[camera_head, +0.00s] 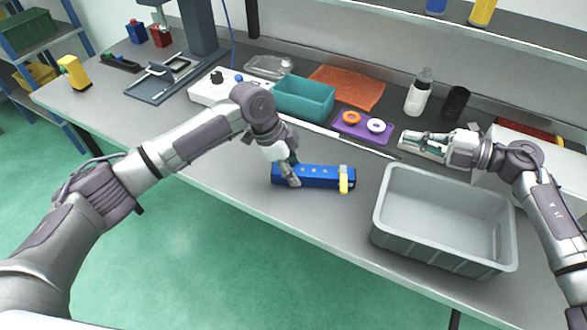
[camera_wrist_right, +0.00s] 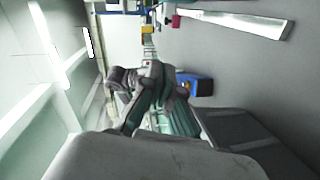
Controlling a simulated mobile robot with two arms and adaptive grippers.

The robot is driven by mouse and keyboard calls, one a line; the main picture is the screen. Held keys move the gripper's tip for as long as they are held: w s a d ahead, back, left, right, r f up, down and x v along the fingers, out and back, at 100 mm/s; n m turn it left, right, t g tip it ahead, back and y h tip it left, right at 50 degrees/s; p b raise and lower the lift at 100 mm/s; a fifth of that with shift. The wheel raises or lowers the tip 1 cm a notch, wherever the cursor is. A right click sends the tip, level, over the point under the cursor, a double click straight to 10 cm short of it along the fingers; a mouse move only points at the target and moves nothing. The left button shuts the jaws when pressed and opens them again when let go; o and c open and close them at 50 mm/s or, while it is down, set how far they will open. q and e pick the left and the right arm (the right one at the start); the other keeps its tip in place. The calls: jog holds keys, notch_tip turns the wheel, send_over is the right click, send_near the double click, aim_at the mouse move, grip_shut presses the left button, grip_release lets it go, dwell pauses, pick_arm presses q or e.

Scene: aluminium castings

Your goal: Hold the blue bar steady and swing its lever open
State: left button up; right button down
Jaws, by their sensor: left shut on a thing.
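The blue bar (camera_head: 318,176) lies on the grey bench top in the head view, with small yellow spots along it. A yellow lever (camera_head: 344,181) sits across its right end. My left gripper (camera_head: 288,172) is shut on the bar near its left end, and the fingers hide part of it. My right gripper (camera_head: 420,141) is open and empty, apart from the bar, up and to the right of it. Its fingers also show in the right wrist view (camera_wrist_right: 160,100), where a blue patch beyond them is too small to name surely.
A grey bin (camera_head: 440,255) stands to the right of the bar near the front edge. Behind are a teal bin (camera_head: 303,99), an orange mat (camera_head: 347,88), a purple tray (camera_head: 362,137) with two rings, a white bottle (camera_head: 419,94) and a black cup (camera_head: 455,103). Bench between bar and grey bin is clear.

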jog(key=s+a+n+g, duration=0.1)
jog(key=a, duration=0.3)
jog(key=a+n+g, duration=0.1)
jog(key=a+g, duration=0.1)
jog(key=a, duration=0.3)
jog(key=s+a+n+g, duration=0.1)
jog(key=a+g, duration=0.1)
jog(key=a, duration=0.2)
jog(key=shift+s+a+r, duration=0.2)
jog(key=shift+s+a, duration=0.05)
jog(key=shift+s, duration=0.05)
jog(key=s+a+n+g+h, duration=0.35)
jog(key=s+a+g, duration=0.2)
jog(key=a, duration=0.55)
jog(key=n+t+h, duration=0.4)
jog(key=n+h, duration=0.5)
jog(key=h, duration=0.3)
send_near(313, 174)
jog(key=s+d+r, duration=0.3)
jog(key=s+d, duration=0.1)
jog(key=d, duration=0.1)
notch_tip(313, 174, down, 6)
jog(key=shift+a+m, duration=0.3)
jog(key=shift+m, duration=0.05)
jog(key=shift+s+f+y, duration=0.1)
jog(key=shift+f+y, duration=0.05)
jog(key=shift+y, duration=0.1)
jog(key=shift+f, duration=2.25)
